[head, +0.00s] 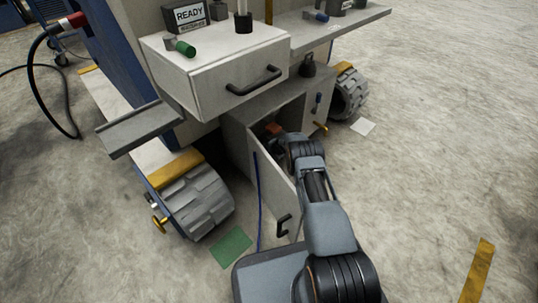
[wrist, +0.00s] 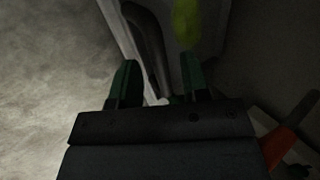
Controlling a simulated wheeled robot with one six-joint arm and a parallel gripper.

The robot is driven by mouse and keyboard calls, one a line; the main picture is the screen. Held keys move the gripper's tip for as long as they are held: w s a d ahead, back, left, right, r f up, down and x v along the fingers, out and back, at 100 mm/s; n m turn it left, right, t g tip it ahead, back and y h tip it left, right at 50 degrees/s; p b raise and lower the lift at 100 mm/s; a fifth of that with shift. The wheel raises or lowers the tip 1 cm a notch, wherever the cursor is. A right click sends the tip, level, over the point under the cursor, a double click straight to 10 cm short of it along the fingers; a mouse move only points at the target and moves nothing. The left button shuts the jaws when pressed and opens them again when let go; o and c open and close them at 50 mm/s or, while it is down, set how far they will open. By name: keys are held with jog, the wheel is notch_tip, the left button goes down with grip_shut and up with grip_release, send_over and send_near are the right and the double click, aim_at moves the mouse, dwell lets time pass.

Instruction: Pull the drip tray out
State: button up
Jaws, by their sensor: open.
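My gripper (wrist: 158,80) is open, its two green fingers apart in the wrist view. In the head view, my arm reaches into the open lower cabinet (head: 236,143), and its end is hidden there. In the wrist view, a dark curved bar (wrist: 150,42) on a pale panel (wrist: 122,28) lies ahead, between the finger lines; I cannot tell whether the fingers touch it. No drip tray can be identified for sure inside the dark cabinet. A grey channel-shaped tray (head: 140,128) sticks out from the machine's left side in the head view, away from my gripper.
The cabinet door (head: 277,195) hangs open beside my arm. A closed drawer (head: 222,72) with a black handle is above. A grey wheel (head: 197,202) stands left. In the wrist view, a yellow-green thing (wrist: 186,20) is ahead and an orange-red thing (wrist: 290,122) is right.

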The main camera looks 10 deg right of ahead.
jog(key=shift+c, duration=0.2)
grip_shut()
